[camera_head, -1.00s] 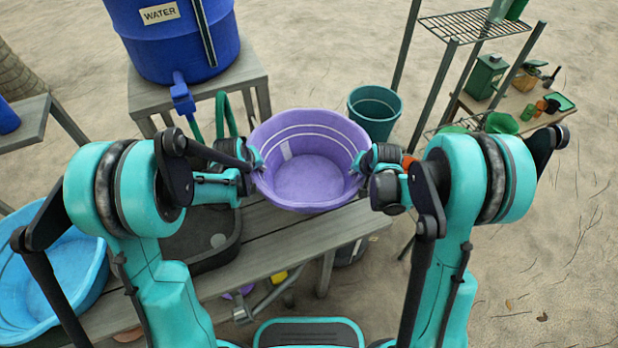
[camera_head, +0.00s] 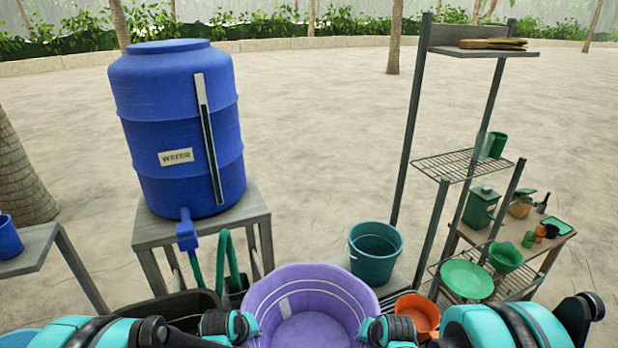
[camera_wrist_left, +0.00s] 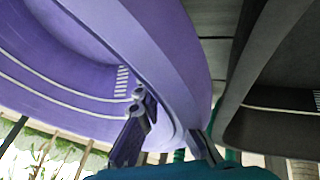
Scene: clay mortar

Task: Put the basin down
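The purple basin (camera_head: 275,293) is at the bottom centre of the head view, open side up, its lower part cut off by the picture edge. My left gripper (camera_head: 246,326) is at its left rim. In the left wrist view, the fingers of that gripper (camera_wrist_left: 172,128) straddle the wall of the basin (camera_wrist_left: 165,60), one inside and one outside. My right gripper (camera_head: 364,328) is at the opposite rim; its fingertips are mostly hidden. Whether the basin's bottom touches anything below is not visible.
A blue water barrel (camera_head: 175,120) with a tap stands on a wooden stand at the left. A dark tub (camera_head: 180,303) is left of the basin. A metal rack (camera_head: 460,165) stands at the right.

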